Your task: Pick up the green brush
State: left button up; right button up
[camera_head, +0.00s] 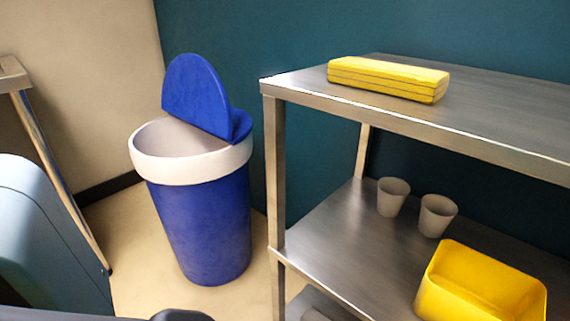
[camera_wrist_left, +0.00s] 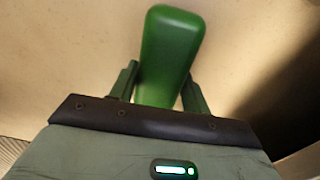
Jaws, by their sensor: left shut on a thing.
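A green brush (camera_wrist_left: 168,50) shows in the left wrist view as a smooth, rounded green block. It sits between the two fingers of my left gripper (camera_wrist_left: 160,85), which is shut on it. The brush's lower end is hidden behind the gripper body. Behind it is a plain pale tan surface. The brush does not show in the head view, and neither gripper can be made out there.
A blue bin (camera_head: 204,225) with a white rim and raised blue lid stands left of a metal shelf unit (camera_head: 330,240). A yellow block (camera_head: 385,78) lies on its top shelf. Two grey cups (camera_head: 392,197) and a yellow container (camera_head: 440,290) are on the lower shelf.

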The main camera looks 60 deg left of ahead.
pick_arm(q)
jog(key=shift+c, duration=0.7)
jog(key=shift+r, duration=0.15)
jog(key=shift+r+p, duration=0.55)
jog(key=shift+p, duration=0.05)
jog(key=shift+s+a+r+p, duration=0.1)
jog(key=shift+s+r+p, duration=0.05)
jog(key=shift+r+p, duration=0.5)
jog(key=shift+s+r+p, duration=0.15)
jog(key=shift+r+p, duration=0.35)
jog(key=shift+r, duration=0.1)
jog(key=s+a+p, duration=0.2)
jog(key=s, duration=0.5)
jog(key=s+a+r+p, duration=0.1)
jog(key=s+a+p, duration=0.1)
jog(key=s, duration=0.5)
jog(key=shift+s+a+p, duration=0.15)
jog(key=shift+s+p, duration=0.25)
jog(key=shift+p, duration=0.2)
pick_arm(e)
notch_tip(320, 180, up, 8)
jog(key=w, duration=0.1)
jog(key=shift+f+t, duration=0.2)
jog(key=shift+t, duration=0.1)
pick_arm(q)
jog(key=shift+r, duration=0.1)
